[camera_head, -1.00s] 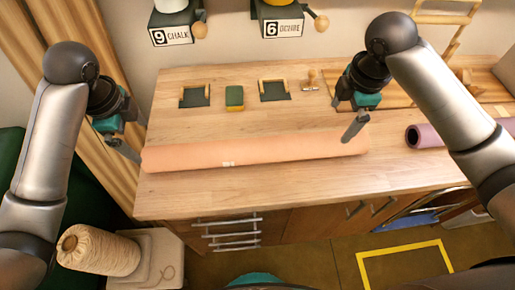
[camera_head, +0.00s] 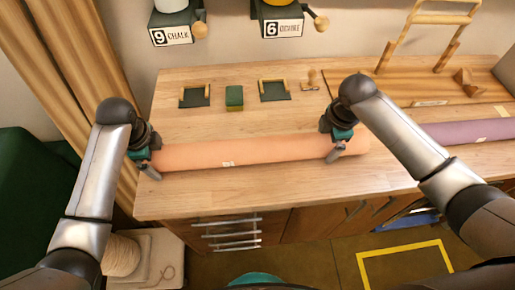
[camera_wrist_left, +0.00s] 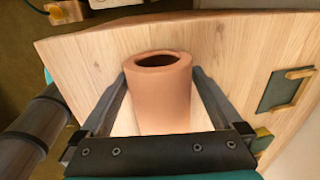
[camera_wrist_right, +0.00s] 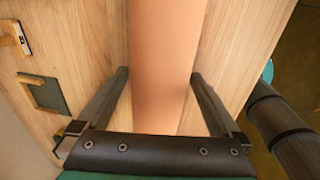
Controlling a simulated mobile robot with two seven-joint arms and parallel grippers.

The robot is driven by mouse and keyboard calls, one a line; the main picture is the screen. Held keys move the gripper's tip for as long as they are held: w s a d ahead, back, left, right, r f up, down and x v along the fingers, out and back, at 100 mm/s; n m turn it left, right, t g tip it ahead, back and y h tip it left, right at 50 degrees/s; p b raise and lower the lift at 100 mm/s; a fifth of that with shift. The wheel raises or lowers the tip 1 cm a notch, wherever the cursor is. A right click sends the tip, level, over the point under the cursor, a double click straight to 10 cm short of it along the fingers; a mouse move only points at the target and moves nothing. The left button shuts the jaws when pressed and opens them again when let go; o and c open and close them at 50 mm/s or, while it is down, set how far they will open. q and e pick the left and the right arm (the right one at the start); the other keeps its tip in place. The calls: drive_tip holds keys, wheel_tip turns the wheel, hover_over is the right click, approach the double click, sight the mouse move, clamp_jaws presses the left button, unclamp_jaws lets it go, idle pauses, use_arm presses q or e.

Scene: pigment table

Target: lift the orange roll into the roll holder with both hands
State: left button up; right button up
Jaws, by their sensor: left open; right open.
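The orange roll (camera_head: 245,152) lies flat along the table, left to right. My left gripper (camera_head: 150,167) is at its left end; in the left wrist view the open fingers stand on either side of the roll's hollow end (camera_wrist_left: 160,95), with gaps. My right gripper (camera_head: 337,150) is near its right end; in the right wrist view the open fingers straddle the roll (camera_wrist_right: 165,70), with gaps. Two dark plates with wooden bars, left (camera_head: 194,96) and right (camera_head: 274,91), lie behind the roll; I cannot tell whether they are the roll holder.
A green block (camera_head: 234,97) sits between the plates, and a small wooden-handled tool (camera_head: 311,80) to their right. A purple roll (camera_head: 465,131) lies at right, in front of a wooden board and frame (camera_head: 440,18). The table (camera_head: 240,190) is clear in front of the orange roll.

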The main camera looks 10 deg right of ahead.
use_arm(q)
clamp_jaws()
use_arm(e)
clamp_jaws()
idle(0.4)
use_arm(q)
drive_tip(key=shift+r, duration=0.1)
